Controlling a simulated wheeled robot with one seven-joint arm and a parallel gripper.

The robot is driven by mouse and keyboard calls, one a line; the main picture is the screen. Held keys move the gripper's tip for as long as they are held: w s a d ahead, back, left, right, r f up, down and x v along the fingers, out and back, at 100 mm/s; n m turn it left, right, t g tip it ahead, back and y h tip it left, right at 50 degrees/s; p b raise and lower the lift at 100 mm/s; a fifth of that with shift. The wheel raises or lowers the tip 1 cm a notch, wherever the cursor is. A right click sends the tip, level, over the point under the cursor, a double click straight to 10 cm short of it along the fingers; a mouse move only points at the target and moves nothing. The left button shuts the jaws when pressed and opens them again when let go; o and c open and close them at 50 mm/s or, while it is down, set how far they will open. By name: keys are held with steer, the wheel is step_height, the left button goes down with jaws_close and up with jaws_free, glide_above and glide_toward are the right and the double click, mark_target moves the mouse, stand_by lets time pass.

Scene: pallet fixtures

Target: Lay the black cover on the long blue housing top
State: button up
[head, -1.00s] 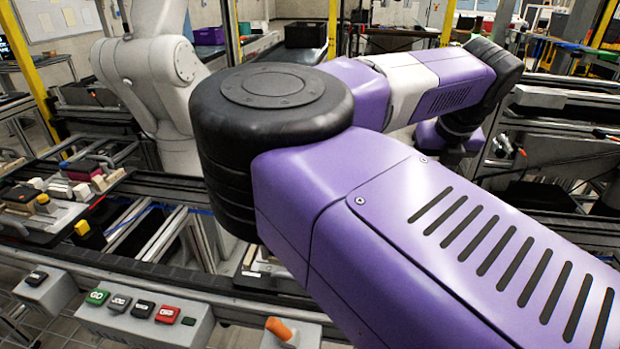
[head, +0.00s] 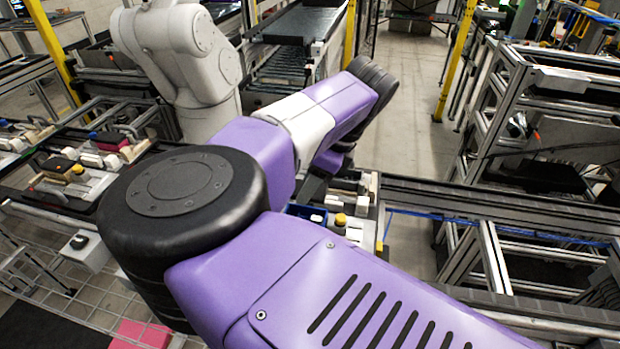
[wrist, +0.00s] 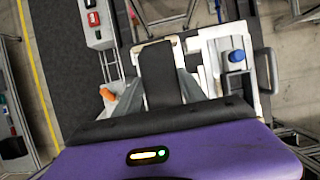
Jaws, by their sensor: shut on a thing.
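My gripper (wrist: 158,90) shows in the wrist view, with grey fingers on either side of a flat, dark strip. It is shut on this strip, which looks like the black cover (wrist: 160,70). The cover is over a pallet with white fixtures (wrist: 210,45); I cannot tell whether it touches anything. In the head view a blue part (head: 305,212), perhaps the long blue housing, sits on a pallet just below my wrist, partly hidden by my purple arm.
The pallet near the blue part carries a yellow knob (head: 341,219) and white blocks. A blue knob (wrist: 236,56) stands right of the cover. Another pallet with a pink block (head: 133,150) lies left. A grey robot arm (head: 185,60) stands behind. A rail (head: 480,197) runs right.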

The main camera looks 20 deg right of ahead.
mark_target(310, 201)
steer(key=shift+f+b, duration=0.65)
steer(key=shift+f, duration=1.35)
steer(key=shift+f+b, duration=0.75)
steer(key=shift+b, duration=0.05)
steer(key=shift+d+b, duration=0.15)
steer(key=shift+b, duration=0.45)
steer(key=shift+f+b, duration=0.75)
steer(key=shift+b, duration=0.1)
steer(key=o, duration=1.4)
steer(key=shift+r, duration=0.1)
